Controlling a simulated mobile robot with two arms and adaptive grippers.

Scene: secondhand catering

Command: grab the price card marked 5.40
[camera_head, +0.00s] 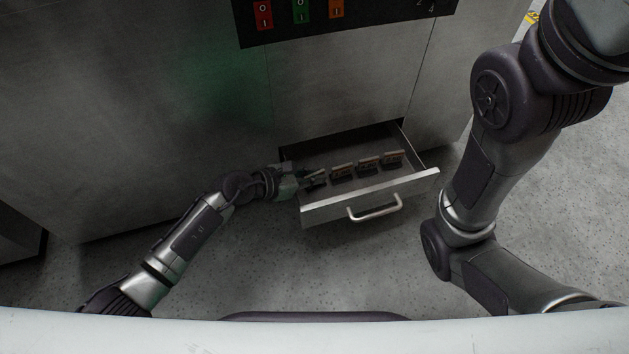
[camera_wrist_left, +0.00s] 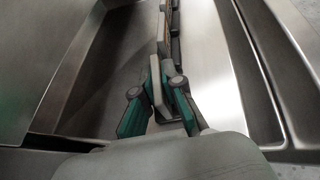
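Several small price cards in dark holders stand in a row in an open metal drawer (camera_head: 372,188). From left to right in the head view are the leftmost card (camera_head: 317,179), a second (camera_head: 342,171), a third (camera_head: 367,164) and a fourth (camera_head: 392,158). Their prices are too small to read. My left gripper (camera_head: 303,180) is at the drawer's left end, at the leftmost card. In the left wrist view its green fingers (camera_wrist_left: 161,78) stand close together, shut on a pale card seen edge-on. My right gripper is out of view.
The drawer front has a bar handle (camera_head: 375,212). A steel cabinet face (camera_head: 340,95) rises behind the drawer, with a black switch panel (camera_head: 350,15) above. My right arm is at the right, clear of the drawer. Grey floor (camera_head: 270,265) lies open in front.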

